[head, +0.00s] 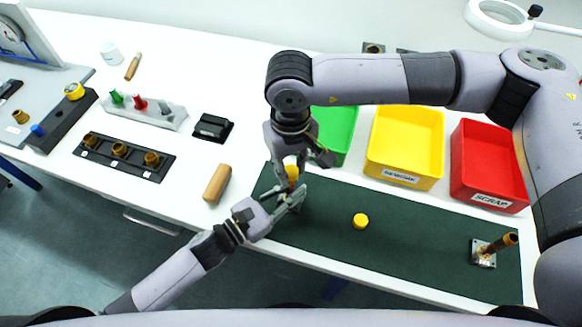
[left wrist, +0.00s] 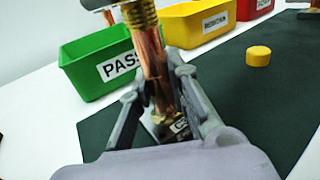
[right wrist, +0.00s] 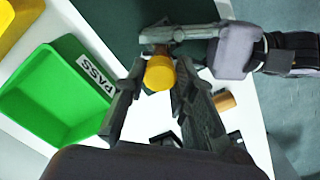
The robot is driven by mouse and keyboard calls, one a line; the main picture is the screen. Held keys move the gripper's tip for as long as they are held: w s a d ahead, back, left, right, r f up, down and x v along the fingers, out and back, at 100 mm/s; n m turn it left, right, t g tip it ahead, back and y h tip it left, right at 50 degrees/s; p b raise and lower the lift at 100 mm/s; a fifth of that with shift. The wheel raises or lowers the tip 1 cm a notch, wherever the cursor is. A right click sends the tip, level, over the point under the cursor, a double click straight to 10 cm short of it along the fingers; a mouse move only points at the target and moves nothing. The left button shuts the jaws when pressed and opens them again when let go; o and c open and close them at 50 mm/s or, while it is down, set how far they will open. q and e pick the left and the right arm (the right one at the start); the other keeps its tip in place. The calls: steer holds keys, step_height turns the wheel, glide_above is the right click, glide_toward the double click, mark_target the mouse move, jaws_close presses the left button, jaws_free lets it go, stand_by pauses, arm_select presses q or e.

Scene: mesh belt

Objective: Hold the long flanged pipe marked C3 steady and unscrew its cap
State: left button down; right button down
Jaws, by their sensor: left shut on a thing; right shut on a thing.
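The copper pipe (left wrist: 155,65) stands with a brass threaded collar near its top and a square flange marked C3 (left wrist: 178,128) at its foot. My left gripper (head: 290,199) comes in from the side and is shut on the pipe's shaft. A yellow cap (head: 292,173) is at the pipe's top; it also shows in the right wrist view (right wrist: 160,74). My right gripper (right wrist: 158,80) reaches down from above and is shut on this cap. The head view hides most of the pipe behind the grippers. I cannot tell how far the cap is threaded on.
On the green mat (head: 420,250) lie a loose yellow cap (head: 360,221) and another flanged pipe (head: 490,248) at the right. Green (head: 338,130), yellow (head: 405,145) and red (head: 488,165) bins stand behind. A wooden cylinder (head: 217,184) lies left of the mat.

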mark_target(291, 171)
steer(key=shift+r, duration=0.4)
steer(key=shift+r, duration=2)
arm_select(q)
steer(key=c, duration=1.4)
jaws_free()
steer(key=shift+c, duration=0.2)
steer(key=v, duration=1.2)
